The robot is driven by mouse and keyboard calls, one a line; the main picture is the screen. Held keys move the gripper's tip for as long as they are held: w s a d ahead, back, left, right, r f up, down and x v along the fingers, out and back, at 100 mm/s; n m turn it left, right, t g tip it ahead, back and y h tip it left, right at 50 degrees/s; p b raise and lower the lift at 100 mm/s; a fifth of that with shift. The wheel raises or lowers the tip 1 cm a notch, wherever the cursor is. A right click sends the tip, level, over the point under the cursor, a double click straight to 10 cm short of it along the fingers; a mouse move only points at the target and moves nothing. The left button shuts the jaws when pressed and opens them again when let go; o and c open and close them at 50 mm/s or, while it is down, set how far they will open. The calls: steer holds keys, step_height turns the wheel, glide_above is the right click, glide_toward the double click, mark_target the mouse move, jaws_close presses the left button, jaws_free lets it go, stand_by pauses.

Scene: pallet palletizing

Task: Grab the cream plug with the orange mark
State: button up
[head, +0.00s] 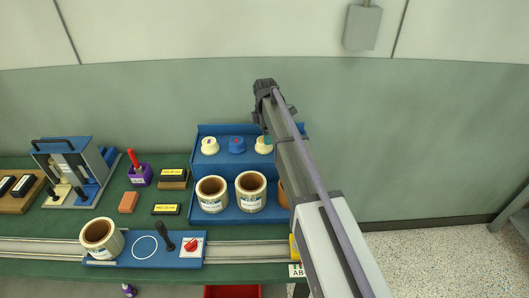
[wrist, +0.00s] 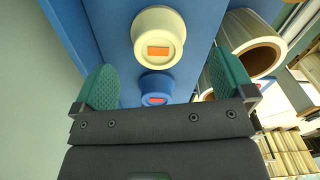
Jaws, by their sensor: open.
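The cream plug with the orange mark (wrist: 158,38) sits on the blue rack in the wrist view, ahead of my gripper (wrist: 162,62). My gripper's green fingers are apart with nothing between them that they touch. A blue plug with a red-orange mark (wrist: 155,90) shows between the fingers, nearer the palm. In the head view my gripper (head: 266,134) is above the rack's right part, partly covering a cream plug (head: 263,146) there. The blue plug (head: 237,145) is left of it, and another cream plug with a reddish mark (head: 210,145) is at the far left.
The blue rack (head: 222,131) has labelled rolls (head: 211,195) on its lower front step; my arm hides part of the right one. To the left are a blue-grey device (head: 75,165), a purple holder with a red item (head: 140,175) and small blocks. A wall stands behind.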

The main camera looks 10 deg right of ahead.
steer(key=f+b, duration=0.2)
steer(key=f, duration=0.1)
steer(key=f+b, duration=0.3)
steer(key=shift+w+f, duration=0.2)
steer(key=shift+f, duration=0.05)
steer(key=shift+r, duration=0.25)
steer(key=shift+c, duration=0.3)
steer(key=c, duration=0.8)
